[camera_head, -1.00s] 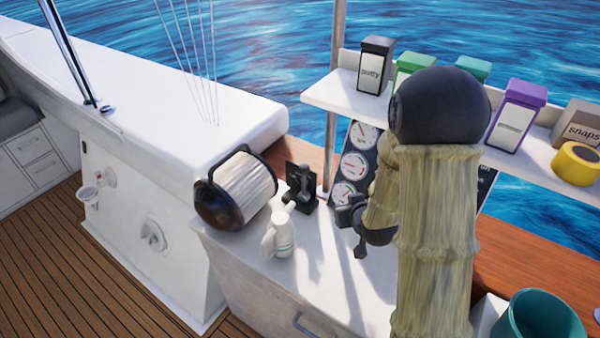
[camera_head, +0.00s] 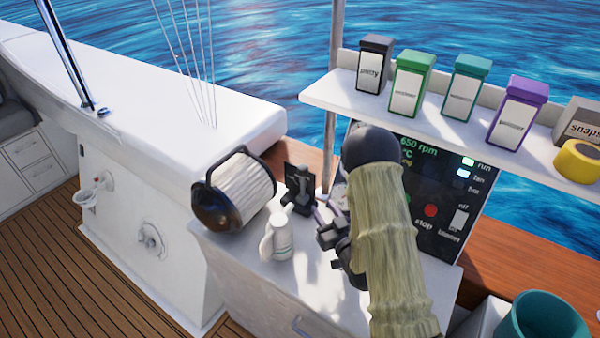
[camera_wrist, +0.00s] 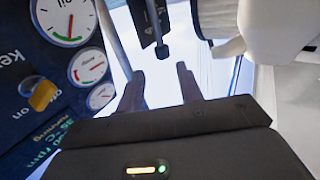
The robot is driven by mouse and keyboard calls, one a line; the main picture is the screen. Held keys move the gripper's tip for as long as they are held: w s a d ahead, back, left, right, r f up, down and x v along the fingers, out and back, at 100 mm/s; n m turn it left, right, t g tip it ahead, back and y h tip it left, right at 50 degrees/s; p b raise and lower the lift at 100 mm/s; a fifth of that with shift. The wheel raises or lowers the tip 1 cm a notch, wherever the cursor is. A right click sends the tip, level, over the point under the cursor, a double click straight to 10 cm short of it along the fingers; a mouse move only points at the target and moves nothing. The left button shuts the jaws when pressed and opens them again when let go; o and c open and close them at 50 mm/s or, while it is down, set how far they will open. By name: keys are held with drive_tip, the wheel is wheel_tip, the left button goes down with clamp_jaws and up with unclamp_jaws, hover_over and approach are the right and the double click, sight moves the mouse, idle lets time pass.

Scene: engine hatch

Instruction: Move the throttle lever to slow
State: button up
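The throttle lever (camera_head: 301,197) is a black lever on an upright dark plate, on the white counter between the ribbed filter and the instrument panel. In the wrist view its dark arm and rounded knob (camera_wrist: 162,51) show at the top centre, just beyond my fingertips. The slow and fast markings are not readable. My gripper (camera_head: 322,222) is just right of and in front of the lever in the head view. In the wrist view my gripper (camera_wrist: 160,78) has its two fingers apart with nothing between them, and the knob appears ahead of the gap, not between the fingers.
A white bottle (camera_head: 278,238) stands close in front of the lever. The ribbed filter (camera_head: 240,190) lies to its left. The instrument panel (camera_head: 438,190) reads 650 rpm and is right of my arm. A shelf (camera_head: 440,122) with several containers is above. A teal bucket (camera_head: 545,325) is lower right.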

sight(304, 177)
drive_tip(key=shift+w, duration=0.1)
drive_tip(key=p+x, duration=0.4)
drive_tip(key=x, duration=1.3)
drive_tip(key=shift+w, duration=0.15)
clamp_jaws()
